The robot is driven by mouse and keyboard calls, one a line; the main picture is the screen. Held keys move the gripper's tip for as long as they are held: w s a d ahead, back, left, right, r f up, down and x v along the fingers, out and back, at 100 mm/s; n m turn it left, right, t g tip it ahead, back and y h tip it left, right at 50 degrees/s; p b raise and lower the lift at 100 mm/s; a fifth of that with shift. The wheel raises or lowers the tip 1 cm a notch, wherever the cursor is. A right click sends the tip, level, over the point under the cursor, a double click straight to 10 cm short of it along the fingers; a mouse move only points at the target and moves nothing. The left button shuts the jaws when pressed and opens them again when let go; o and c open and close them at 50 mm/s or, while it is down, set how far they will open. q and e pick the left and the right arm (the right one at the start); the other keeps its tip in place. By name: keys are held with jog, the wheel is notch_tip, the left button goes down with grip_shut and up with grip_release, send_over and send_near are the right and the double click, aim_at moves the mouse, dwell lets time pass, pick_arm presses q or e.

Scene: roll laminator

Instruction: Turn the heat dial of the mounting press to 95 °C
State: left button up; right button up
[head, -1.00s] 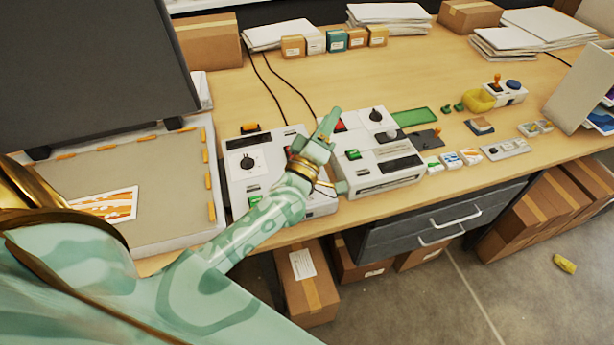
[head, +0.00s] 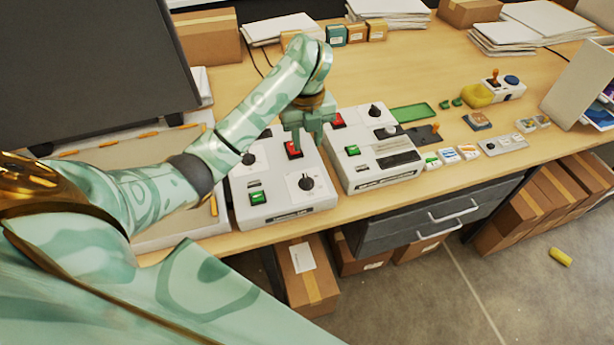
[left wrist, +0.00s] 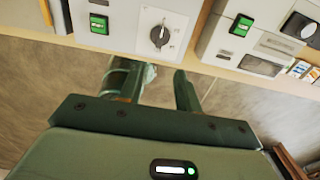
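Two white machines stand side by side on the bench. The left machine (head: 270,205) has a black dial (head: 306,183) on a white plate at its front right, a second dial (head: 248,159) at back left, a green switch (head: 258,197) and a red switch (head: 293,149). I cannot read their labels or tell which machine is the mounting press. My left gripper (head: 307,140) points down above the left machine's back right, behind the front dial. It is open and empty. The left wrist view shows that dial (left wrist: 160,35) beyond the parted fingers (left wrist: 150,70). My right gripper is out of view.
The right machine (head: 372,170) stands close beside, with its own dial (head: 375,110) and switches. An open flat bed (head: 190,232) with a raised dark lid (head: 85,75) is at left. Small boxes (head: 355,34) line the back. A green tray (head: 413,112) lies right.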

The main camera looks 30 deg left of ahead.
aim_at(307, 180)
pick_arm(q)
notch_tip(307, 180, down, 14)
jog(key=b, duration=0.3)
jog(key=shift+b, duration=0.35)
jog(key=shift+r, duration=0.1)
grip_shut()
